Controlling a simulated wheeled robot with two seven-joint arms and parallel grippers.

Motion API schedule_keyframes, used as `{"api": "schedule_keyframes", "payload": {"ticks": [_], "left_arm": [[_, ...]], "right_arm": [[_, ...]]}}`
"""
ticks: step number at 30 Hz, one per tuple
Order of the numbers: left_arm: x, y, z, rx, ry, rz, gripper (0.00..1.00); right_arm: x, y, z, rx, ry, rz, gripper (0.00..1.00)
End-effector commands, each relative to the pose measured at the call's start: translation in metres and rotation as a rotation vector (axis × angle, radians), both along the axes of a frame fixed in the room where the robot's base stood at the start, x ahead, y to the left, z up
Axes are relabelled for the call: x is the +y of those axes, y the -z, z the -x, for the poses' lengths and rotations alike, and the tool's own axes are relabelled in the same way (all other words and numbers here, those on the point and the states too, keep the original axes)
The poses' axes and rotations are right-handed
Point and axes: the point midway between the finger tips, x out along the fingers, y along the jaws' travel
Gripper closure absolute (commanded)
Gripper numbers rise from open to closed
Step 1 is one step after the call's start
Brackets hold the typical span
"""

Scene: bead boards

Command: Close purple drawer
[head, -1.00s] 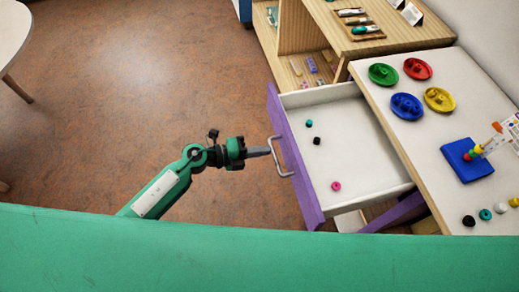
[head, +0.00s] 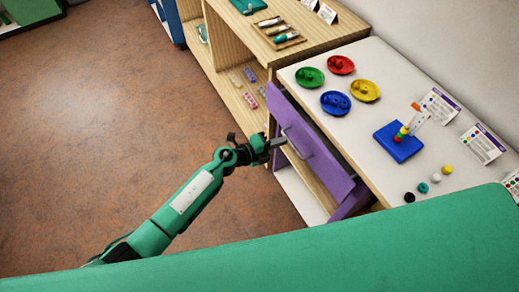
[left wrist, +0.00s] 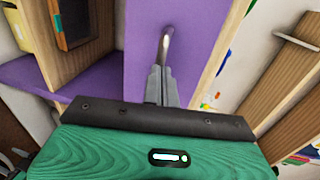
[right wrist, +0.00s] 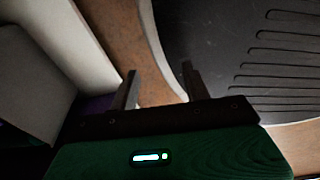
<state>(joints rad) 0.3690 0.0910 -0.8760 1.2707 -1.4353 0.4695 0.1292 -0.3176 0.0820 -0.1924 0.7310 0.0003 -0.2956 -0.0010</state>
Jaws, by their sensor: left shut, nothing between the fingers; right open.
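The purple drawer (head: 310,150) is in the white-topped cabinet in the head view. In the left wrist view the shut fingertips (left wrist: 161,72) are at the lower end of the handle (left wrist: 165,45), against the purple front. My right gripper (right wrist: 158,80) is open and empty in the right wrist view, away from the drawer.
The white tabletop (head: 370,130) holds green (head: 310,77), red (head: 341,64), blue (head: 335,103) and yellow dishes (head: 365,90), a blue bead stand (head: 398,142), several loose beads and cards. A wooden shelf unit (head: 232,55) stands beyond. The brown floor at left is clear.

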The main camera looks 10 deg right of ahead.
Motion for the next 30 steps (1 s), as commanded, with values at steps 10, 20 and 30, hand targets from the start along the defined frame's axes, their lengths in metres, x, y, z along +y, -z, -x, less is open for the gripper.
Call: {"api": "schedule_keyframes", "payload": {"ticks": [10, 20, 30], "left_arm": [[-0.040, 0.001, -0.013, 0.001, 0.000, 0.000, 1.00], [-0.046, -0.001, -0.015, 0.000, 0.000, 0.002, 1.00], [-0.043, -0.004, -0.017, -0.002, -0.001, 0.005, 1.00]], "right_arm": [[0.002, 0.000, -0.012, -0.015, 0.000, -0.003, 0.52], [-0.002, 0.000, -0.006, -0.004, -0.001, 0.002, 0.52], [-0.004, -0.002, -0.006, -0.009, -0.002, 0.003, 0.52]]}}
